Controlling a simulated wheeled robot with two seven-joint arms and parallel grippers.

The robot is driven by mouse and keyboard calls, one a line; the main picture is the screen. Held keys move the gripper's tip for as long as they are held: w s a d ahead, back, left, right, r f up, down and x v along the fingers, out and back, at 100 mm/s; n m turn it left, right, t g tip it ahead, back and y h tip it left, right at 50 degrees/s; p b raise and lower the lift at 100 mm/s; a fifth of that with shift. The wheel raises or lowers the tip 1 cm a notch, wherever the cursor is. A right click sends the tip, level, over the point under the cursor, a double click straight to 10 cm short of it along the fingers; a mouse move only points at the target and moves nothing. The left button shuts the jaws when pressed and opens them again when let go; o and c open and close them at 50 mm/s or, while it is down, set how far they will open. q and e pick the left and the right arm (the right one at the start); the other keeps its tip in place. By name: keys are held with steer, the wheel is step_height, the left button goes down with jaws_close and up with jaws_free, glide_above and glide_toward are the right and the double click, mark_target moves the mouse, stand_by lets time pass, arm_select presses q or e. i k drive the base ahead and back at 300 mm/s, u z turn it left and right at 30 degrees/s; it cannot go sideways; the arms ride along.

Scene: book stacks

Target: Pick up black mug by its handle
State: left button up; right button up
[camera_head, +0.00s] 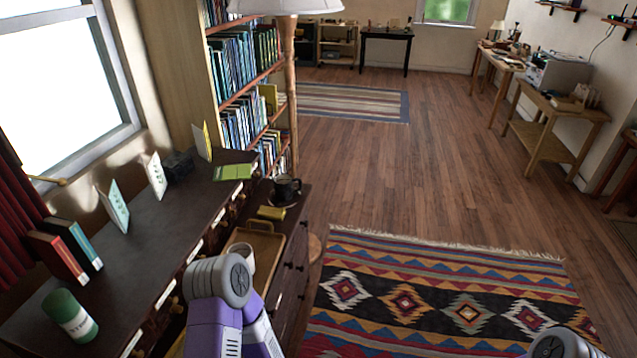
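The black mug (286,188) stands upright on a small dark saucer (282,201) at the far end of the dark dresser. Its handle seems to point to the right, though it is small and dark here. My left arm comes up from the bottom with a grey joint and purple links, short of the mug; its gripper fingers do not show. At the bottom right only a grey joint of my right arm shows, and its gripper is out of view. Neither arm touches the mug.
A wooden tray (257,246) and a yellow object (271,213) lie before the mug. A white cup (240,254) is beside my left arm. A floor lamp (291,95) stands behind the mug. A patterned rug (440,300) and clear wooden floor lie to the right.

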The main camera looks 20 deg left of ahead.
mark_target(284, 191)
steer(key=z, duration=0.65)
steer(key=i, duration=1.85)
steer(key=u, duration=0.9)
steer(key=i, duration=1)
steer(key=u, duration=1.05)
